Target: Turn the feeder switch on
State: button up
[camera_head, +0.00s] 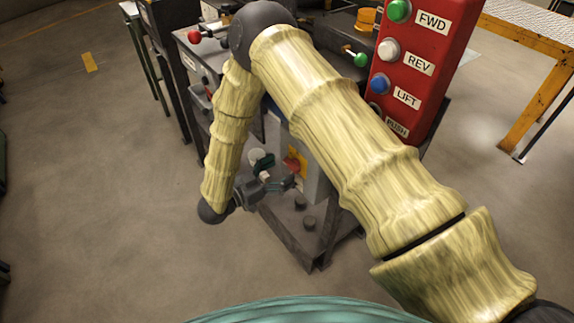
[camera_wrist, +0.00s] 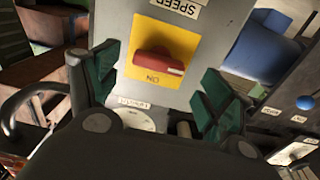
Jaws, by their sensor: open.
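The feeder switch, a red rotary knob (camera_wrist: 158,63) on a yellow plate (camera_wrist: 143,92), is on the front of a grey box. Its handle lies nearly crosswise in the wrist view, above an upside-down "ON" mark. The switch also shows in the head view (camera_head: 291,164), just right of my gripper. My gripper (camera_wrist: 157,72) is open and empty, facing the switch. Its green-padded fingers stand to the left and right of the knob, apart from it in the picture. I cannot tell the exact depth gap.
A red panel (camera_head: 418,65) with FWD, REV and LIFT buttons stands at the right. Levers with red (camera_head: 195,37) and green (camera_head: 361,60) knobs rise behind. The floor at left is open.

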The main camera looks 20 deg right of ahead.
aim_at(289, 166)
jog(key=shift+w+d+r, duration=0.1)
jog(key=shift+d+r, duration=0.05)
jog(key=shift+d, duration=0.5)
jog(key=shift+x, duration=0.95)
jog(key=shift+c, duration=0.2)
jog(key=c, duration=1)
